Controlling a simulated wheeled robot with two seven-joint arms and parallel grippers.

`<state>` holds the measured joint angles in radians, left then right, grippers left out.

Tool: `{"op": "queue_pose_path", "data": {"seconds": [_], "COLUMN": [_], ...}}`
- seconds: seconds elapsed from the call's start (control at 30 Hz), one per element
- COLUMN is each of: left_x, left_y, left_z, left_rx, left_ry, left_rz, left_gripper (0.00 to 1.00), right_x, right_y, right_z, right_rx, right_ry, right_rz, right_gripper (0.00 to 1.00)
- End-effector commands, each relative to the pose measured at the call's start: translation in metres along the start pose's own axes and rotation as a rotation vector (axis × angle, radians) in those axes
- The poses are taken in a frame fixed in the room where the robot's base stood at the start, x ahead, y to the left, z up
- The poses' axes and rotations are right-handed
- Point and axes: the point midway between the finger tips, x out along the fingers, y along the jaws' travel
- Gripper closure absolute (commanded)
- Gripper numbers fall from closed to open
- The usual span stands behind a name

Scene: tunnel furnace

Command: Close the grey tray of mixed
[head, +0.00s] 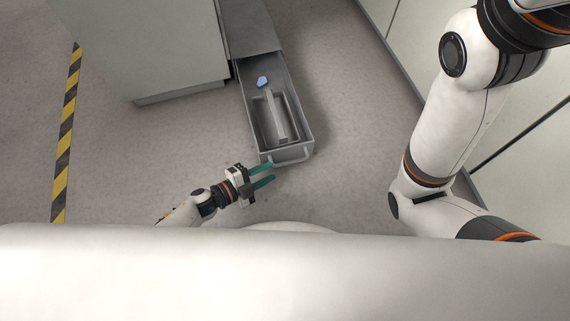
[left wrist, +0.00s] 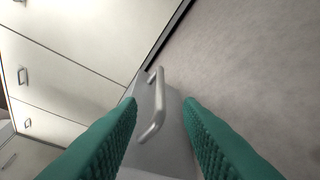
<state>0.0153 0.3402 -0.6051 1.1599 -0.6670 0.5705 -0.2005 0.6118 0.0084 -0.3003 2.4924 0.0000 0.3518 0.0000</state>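The grey tray (head: 307,130) is a long drawer pulled out of a low grey cabinet, seen in the head view. It holds a small blue object (head: 262,81) and a grey elongated piece (head: 277,115). Its front handle (head: 291,157) faces me; in the left wrist view the handle (left wrist: 154,105) shows between the fingers, farther off. My left gripper (head: 267,175) has two green fingers, open and empty, just left of and below the tray's front in the head view. I cannot tell whether it touches the tray. My right arm is at the right; its gripper is out of view.
A grey cabinet (head: 150,50) stands left of the tray. Pale cabinets (head: 520,110) line the right side. A yellow-black floor stripe (head: 66,140) runs at far left. The floor (head: 345,110) right of the tray is clear.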

Motion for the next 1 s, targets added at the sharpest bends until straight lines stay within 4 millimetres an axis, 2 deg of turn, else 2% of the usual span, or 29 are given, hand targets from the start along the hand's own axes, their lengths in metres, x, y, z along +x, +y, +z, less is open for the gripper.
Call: {"op": "queue_pose_path", "data": {"seconds": [0.03,0.1,0.3,0.5,0.77,1.0], "left_x": [0.014,0.028,0.059,0.071,0.072,0.072], "left_y": [-0.003,-0.004,-0.003,-0.001,-0.001,-0.001], "left_z": [-0.002,-0.003,-0.002,-0.001,0.0,0.0], "left_rx": [0.001,0.001,0.0,-0.001,-0.002,-0.001], "left_ry": [-0.002,-0.001,-0.001,0.001,0.002,0.002], "left_rz": [0.003,0.002,0.001,-0.001,-0.001,-0.001], "left_gripper": [0.68,0.68,0.68,0.68,0.68,1.0], "right_x": [-0.002,-0.001,-0.007,-0.011,-0.011,-0.011], "right_y": [0.002,0.004,0.007,0.008,0.008,0.008], "right_z": [0.007,0.012,0.018,0.019,0.019,0.019], "right_rx": [-0.002,-0.004,-0.006,-0.006,-0.006,-0.006], "right_ry": [-0.019,-0.033,-0.044,-0.044,-0.044,-0.044], "right_rz": [0.006,0.012,0.017,0.017,0.017,0.018], "right_gripper": [0.68,0.68,0.68,0.68,0.68,0.68]}}
